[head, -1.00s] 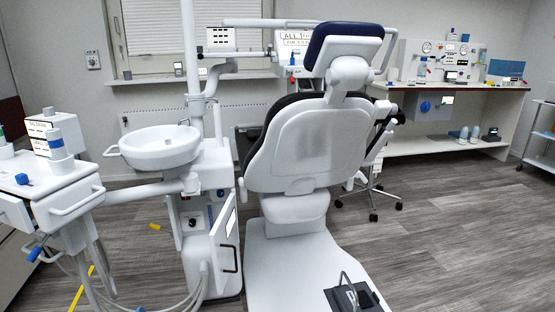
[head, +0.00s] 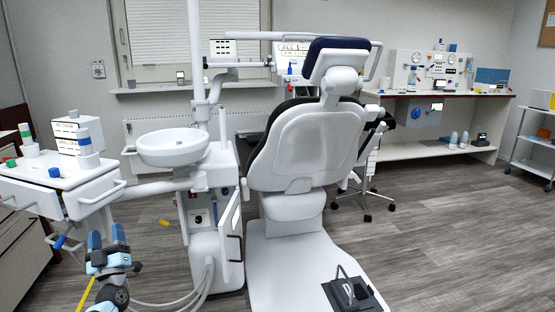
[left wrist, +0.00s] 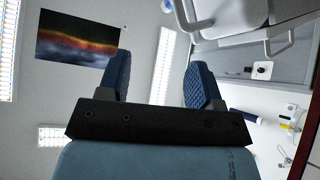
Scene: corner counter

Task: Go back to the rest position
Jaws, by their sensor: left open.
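My left gripper (head: 107,236) shows at the lower left of the head view, with two blue fingertips pointing up and a gap between them. It is open and empty. It stands in front of the white drawer unit at the left, below its edge. In the left wrist view the two blue padded fingers (left wrist: 160,82) are spread apart with nothing between them. My right gripper is in neither view.
A white drawer unit (head: 60,197) with handles stands at the left. A round basin (head: 172,148) and a dental chair (head: 305,150) fill the middle. A black pedal block (head: 362,298) lies on the chair's base. Grey floor (head: 455,235) is clear at the right.

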